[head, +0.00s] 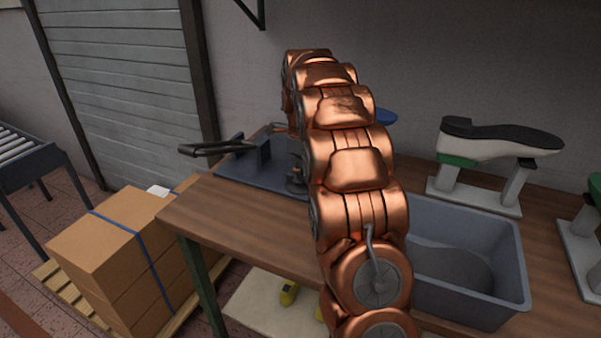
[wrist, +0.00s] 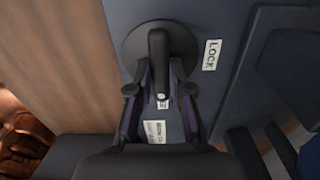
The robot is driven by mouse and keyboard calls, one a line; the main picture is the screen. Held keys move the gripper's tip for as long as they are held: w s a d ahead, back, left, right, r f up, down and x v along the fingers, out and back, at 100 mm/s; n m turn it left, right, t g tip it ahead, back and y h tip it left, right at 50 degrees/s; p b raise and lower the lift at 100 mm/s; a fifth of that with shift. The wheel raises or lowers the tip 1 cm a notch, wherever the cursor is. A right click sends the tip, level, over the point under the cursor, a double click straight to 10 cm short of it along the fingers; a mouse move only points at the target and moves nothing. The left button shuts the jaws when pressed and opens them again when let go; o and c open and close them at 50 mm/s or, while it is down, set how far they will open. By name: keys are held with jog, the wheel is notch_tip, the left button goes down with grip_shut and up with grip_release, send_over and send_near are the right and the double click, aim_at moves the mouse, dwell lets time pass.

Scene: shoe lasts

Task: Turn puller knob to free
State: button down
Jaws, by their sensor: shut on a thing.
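The puller knob (wrist: 158,38) is a dark round disc with a raised bar handle, seen from above in the wrist view. Its bar points down the picture, with a small white mark near its lower end. My gripper (wrist: 160,84) is shut on the bar, one finger on each side. A LOCK label (wrist: 211,55) is on the plate right of the disc. A second small label between the fingers is partly covered and I cannot read it. In the head view, the blue-grey puller (head: 240,168) stands on the bench; my arm hides the knob.
The wooden bench (head: 235,215) also holds a grey bin (head: 505,262) right of my arm and a shoe on a stand (head: 490,140) behind it. The puller's black lever (head: 205,149) sticks out left. Cartons (head: 105,250) stand on a pallet left of the bench.

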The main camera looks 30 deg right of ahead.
jog(key=c, duration=1.1)
grip_release()
jog(key=shift+o, duration=0.2)
notch_tip(320, 180, up, 12)
dwell(0.4)
